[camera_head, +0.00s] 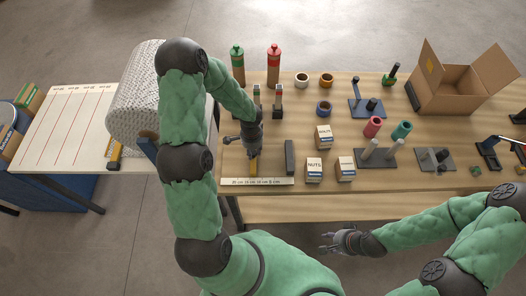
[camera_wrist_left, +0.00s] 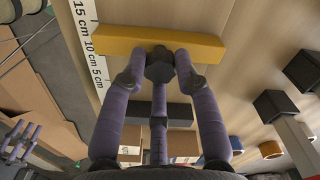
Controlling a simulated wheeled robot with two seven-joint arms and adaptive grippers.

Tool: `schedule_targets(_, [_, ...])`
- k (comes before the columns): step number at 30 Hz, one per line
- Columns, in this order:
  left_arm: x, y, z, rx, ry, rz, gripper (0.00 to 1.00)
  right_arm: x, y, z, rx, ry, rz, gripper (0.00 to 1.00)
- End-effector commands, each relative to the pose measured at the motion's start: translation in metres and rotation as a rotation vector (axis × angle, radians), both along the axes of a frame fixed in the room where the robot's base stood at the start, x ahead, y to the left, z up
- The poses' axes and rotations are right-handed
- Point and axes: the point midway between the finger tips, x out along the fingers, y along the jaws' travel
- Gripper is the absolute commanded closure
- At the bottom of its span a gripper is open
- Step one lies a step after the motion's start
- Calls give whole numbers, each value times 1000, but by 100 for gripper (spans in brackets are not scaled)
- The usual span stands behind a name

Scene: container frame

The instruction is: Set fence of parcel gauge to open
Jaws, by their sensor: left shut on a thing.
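The parcel gauge has a pale ruler strip (camera_head: 262,182) along the table's front edge, a dark fixed block (camera_head: 289,157) and a yellow fence (camera_head: 253,168). The fence stands near the middle of the scale, left of the block with a clear gap. In the left wrist view the yellow fence (camera_wrist_left: 200,48) crosses the top beside the ruler (camera_wrist_left: 88,45), and the dark block (camera_wrist_left: 180,115) shows below. My left gripper (camera_head: 253,152) is shut on the fence; its fingertips (camera_wrist_left: 159,65) meet at the fence's middle. My right gripper (camera_head: 326,241) is open and empty before the table.
Boxes labelled nuts (camera_head: 314,169) and others stand right of the block. Red and green bottles (camera_head: 273,65), rings and an open carton (camera_head: 450,85) stand farther back. A wrapped roll (camera_head: 135,95) and a lined side table (camera_head: 65,125) lie left.

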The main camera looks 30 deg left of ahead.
Motion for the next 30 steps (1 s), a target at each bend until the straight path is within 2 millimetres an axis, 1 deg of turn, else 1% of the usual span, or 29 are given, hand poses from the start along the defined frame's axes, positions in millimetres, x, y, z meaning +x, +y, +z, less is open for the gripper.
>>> schedule_targets(1, [-8, 12, -1, 1, 2, 7, 100, 0, 0, -3, 0, 0, 0, 60])
schedule_targets(6, [-29, 46, 0, 1, 4, 7, 100, 0, 0, -3, 0, 0, 0, 60])
schedule_targets(12, [-47, 74, 0, 0, 4, 5, 100, 0, 0, 0, 0, 0, 0, 60])
schedule_targets(18, [-54, 85, 0, 0, 4, 1, 100, 0, 0, 1, 0, 0, 0, 60])
schedule_targets(28, [-55, 88, 0, 2, 7, 2, 100, 0, 0, 1, 0, 0, 0, 60])
schedule_targets(29, [-55, 88, 0, 2, 7, 2, 63, 0, 0, 1, 0, 0, 0, 60])
schedule_targets(30, [-55, 88, 0, 2, 7, 2, 52, 0, 0, 1, 0, 0, 0, 60])
